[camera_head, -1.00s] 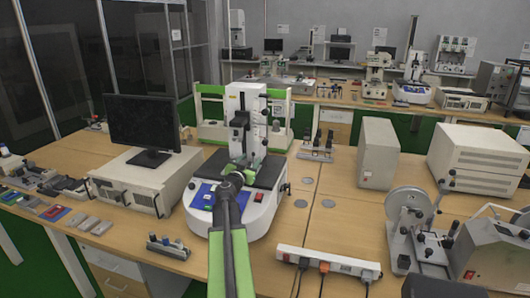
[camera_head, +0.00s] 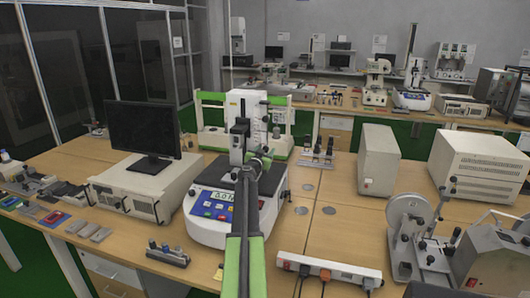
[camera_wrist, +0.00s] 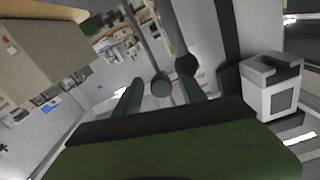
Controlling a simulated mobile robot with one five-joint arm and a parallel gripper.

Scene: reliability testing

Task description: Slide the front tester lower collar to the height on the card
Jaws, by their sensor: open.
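The front tester (camera_head: 207,232) is a white machine with a blue panel and a lit display (camera_head: 224,196), standing mid-table in the head view. Its white upright (camera_head: 248,103) carries dark parts; I cannot tell which is the lower collar. My arm reaches up to the tester's front and hides part of it. In the wrist view my gripper (camera_wrist: 161,95) shows two green fingers spread apart. A grey round end (camera_wrist: 161,86) shows between them and a dark round cap (camera_wrist: 186,66) lies just beyond, each on a rod. I cannot tell whether the fingers touch either. No height card is readable.
A monitor (camera_head: 143,128) on a beige box (camera_head: 128,187) stands left of the tester. A power strip (camera_head: 330,268) lies at the front right. A grey cabinet (camera_head: 378,160) and a reel machine (camera_head: 408,225) stand to the right.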

